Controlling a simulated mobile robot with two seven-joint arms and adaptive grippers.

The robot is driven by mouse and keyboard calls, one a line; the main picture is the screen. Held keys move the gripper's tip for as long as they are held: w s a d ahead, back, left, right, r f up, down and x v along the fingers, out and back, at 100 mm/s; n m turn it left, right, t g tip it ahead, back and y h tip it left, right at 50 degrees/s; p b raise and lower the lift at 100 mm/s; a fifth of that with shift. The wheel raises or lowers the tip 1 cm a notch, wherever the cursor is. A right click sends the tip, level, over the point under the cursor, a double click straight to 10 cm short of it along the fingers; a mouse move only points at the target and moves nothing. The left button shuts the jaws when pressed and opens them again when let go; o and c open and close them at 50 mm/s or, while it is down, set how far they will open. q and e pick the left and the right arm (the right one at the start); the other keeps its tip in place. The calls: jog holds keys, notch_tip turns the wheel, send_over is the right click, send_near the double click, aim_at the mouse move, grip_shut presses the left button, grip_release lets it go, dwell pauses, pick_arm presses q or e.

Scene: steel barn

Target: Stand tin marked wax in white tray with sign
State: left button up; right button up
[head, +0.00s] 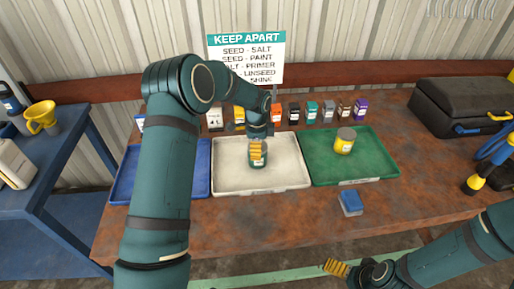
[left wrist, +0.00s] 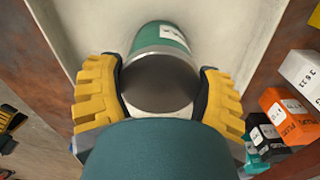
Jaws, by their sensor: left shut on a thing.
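A green tin (head: 258,160) with a silver lid and a white label is between the yellow fingers of my left gripper (head: 257,147), which is shut on it. The tin looks upright, over or on the floor of the white tray (head: 228,178); contact is unclear. In the left wrist view the lid of the tin (left wrist: 160,80) faces me between both fingers, with the tray (left wrist: 85,20) beyond. The sign (head: 245,58) reads KEEP APART and stands behind the tray. My right gripper (head: 335,268) is empty, low in front of the table.
A blue tray (head: 185,180) is left, and a green tray (head: 375,163) holding a yellow tin (head: 345,140) is right. Several small boxes and bottles (head: 311,113) line the back. A blue-topped box (head: 350,202) lies in front. A black case (head: 460,105) is at right.

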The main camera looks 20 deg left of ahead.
pick_arm(q)
jog(key=shift+f, duration=0.1)
jog(key=o, duration=1.3)
notch_tip(320, 180, up, 12)
jog(key=shift+r+p, duration=0.2)
jog(key=shift+p, duration=0.25)
